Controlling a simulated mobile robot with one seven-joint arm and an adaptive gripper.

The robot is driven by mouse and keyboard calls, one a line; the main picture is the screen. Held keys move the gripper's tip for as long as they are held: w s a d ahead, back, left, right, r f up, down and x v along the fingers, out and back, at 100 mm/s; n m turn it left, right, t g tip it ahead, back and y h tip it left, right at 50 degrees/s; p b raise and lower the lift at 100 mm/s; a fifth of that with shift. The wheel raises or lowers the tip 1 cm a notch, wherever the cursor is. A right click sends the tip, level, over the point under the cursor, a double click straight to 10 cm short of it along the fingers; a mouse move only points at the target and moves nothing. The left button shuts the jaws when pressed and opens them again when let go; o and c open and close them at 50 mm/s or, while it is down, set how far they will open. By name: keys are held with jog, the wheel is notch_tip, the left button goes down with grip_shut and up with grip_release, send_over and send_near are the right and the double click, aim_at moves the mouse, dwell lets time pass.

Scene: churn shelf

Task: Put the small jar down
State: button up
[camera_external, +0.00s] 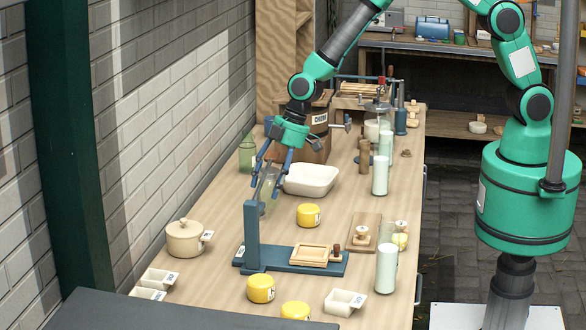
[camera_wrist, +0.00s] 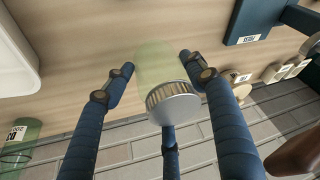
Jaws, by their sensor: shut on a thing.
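The small jar is pale green see-through glass with a ribbed silver lid. It shows in the wrist view (camera_wrist: 172,102), between the blue fingers of my gripper (camera_wrist: 168,95), lid towards the camera. In the external view my gripper (camera_external: 268,172) points down over the left part of the wooden table (camera_external: 225,213), shut around the jar (camera_external: 268,188). The fingers partly hide the jar there. I cannot tell whether the jar's bottom touches the table.
A white basin (camera_external: 311,180) stands close right of my gripper, and a green jar (camera_external: 247,154) behind it. A blue stand (camera_external: 252,235) rises in front. A yellow tub (camera_external: 308,215) and a beige pot (camera_external: 185,238) are nearby. Bare table lies left of the stand.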

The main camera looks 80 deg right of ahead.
jog(key=w+d+r+p, duration=0.1)
jog(key=w+d+r, duration=0.1)
jog(key=w+d, duration=0.5)
jog(key=w+d+r+n+p, duration=0.1)
jog(key=w+d+r, duration=0.2)
jog(key=w+d, duration=0.4)
jog(key=shift+w+g, duration=0.4)
jog(key=shift+w, duration=0.2)
notch_tip(320, 180, down, 6)
jog(key=shift+f, duration=0.15)
jog(key=shift+f, duration=1.75)
jog(key=shift+f, duration=0.15)
